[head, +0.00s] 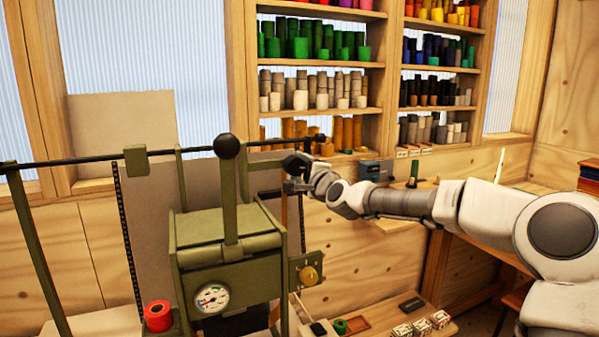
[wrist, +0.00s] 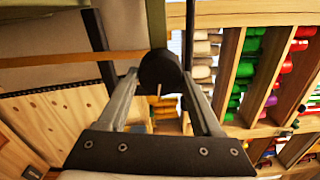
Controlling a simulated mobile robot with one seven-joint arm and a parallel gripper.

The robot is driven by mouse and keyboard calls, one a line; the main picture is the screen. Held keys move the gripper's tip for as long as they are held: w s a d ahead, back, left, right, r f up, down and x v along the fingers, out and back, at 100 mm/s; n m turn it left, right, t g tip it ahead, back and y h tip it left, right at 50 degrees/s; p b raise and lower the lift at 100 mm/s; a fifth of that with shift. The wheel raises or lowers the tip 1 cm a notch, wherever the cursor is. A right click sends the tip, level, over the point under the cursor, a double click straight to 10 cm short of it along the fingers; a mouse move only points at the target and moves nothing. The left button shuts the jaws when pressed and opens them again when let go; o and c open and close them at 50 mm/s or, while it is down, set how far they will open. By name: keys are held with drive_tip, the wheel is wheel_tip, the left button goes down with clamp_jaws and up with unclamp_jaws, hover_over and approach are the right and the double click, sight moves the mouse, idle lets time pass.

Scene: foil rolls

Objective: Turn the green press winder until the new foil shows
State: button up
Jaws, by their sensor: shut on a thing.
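The olive-green press (head: 225,240) stands left of centre in the head view, with a round gauge on its front and a black-ball lever. A black round winder knob (head: 296,160) is at its upper right, at the end of a dark bar. My gripper (head: 300,183) reaches it from the right. In the wrist view the knob (wrist: 160,70) sits between the two fingers of my gripper (wrist: 159,78), which is shut on it. A copper-coloured foil strip (wrist: 70,59) runs in from the left towards the knob. Its far end is hidden behind the knob.
A red roll (head: 158,315) stands at the press's lower left. Shelves (head: 320,65) of coloured rolls line the back wall. A low bench (head: 440,335) holds small boxes at lower right.

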idle(0.4)
drive_tip(key=o, duration=1.4)
drive_tip(key=shift+c, duration=0.2)
drive_tip(key=v, duration=1.7)
drive_tip(key=shift+s+b, duration=0.2)
drive_tip(key=shift+b, duration=0.25)
